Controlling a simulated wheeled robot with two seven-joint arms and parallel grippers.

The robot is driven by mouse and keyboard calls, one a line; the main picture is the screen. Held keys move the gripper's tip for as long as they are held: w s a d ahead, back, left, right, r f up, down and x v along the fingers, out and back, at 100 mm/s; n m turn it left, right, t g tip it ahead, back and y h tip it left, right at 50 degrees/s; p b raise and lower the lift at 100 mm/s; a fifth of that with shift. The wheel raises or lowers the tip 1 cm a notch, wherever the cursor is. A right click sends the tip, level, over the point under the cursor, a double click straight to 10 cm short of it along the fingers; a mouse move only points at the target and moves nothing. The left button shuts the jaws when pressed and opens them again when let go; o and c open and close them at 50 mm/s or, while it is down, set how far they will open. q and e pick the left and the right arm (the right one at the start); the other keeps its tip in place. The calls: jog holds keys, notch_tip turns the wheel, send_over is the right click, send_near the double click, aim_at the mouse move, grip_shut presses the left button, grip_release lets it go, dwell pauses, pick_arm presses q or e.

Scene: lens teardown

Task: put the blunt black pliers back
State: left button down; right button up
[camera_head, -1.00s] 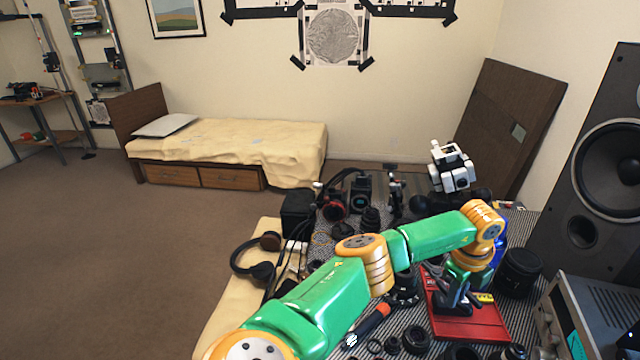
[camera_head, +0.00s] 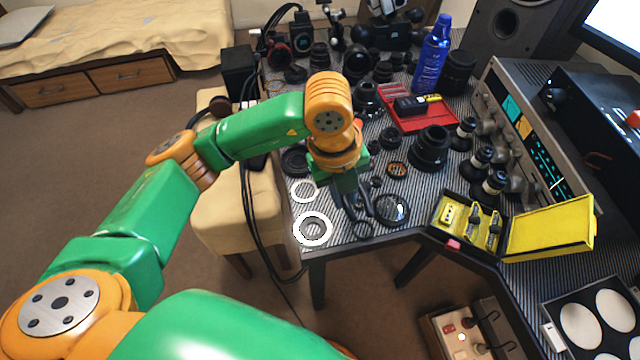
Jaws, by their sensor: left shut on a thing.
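My left gripper (camera_head: 350,190) reaches over the near left part of the striped table, pointing down. It is shut on a dark tool with curved handle-like parts, which looks like the blunt black pliers (camera_head: 362,210); the gripper and wrist hide part of it. The pliers hang close above the table, beside a round glass lens (camera_head: 391,210). An open yellow case (camera_head: 552,228) with several tools in its dark base (camera_head: 468,218) sits to the right, near the table's front edge. My right gripper is not in view.
A red tray (camera_head: 432,122) with a black item lies behind the gripper. A blue bottle (camera_head: 432,55), black lenses (camera_head: 430,148) and a grey instrument stand at the back and right. White rings (camera_head: 313,229) lie at the near left corner. Lens parts crowd the table.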

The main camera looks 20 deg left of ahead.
pick_arm(q)
jog(key=w+a+f, duration=0.1)
jog(key=w+a, duration=0.1)
jog(key=w, duration=0.1)
send_over(329, 202)
jog(key=f, duration=0.6)
jog(key=shift+s+a+f, duration=0.1)
jog(key=shift+a+f, duration=0.1)
jog(key=shift+a, duration=0.1)
notch_tip(329, 202, down, 3)
jog(key=shift+r, duration=0.1)
jog(key=shift+f, duration=0.55)
jog(key=c, duration=0.8)
grip_release()
jog(key=shift+d, duration=0.1)
jog(key=shift+r, duration=0.1)
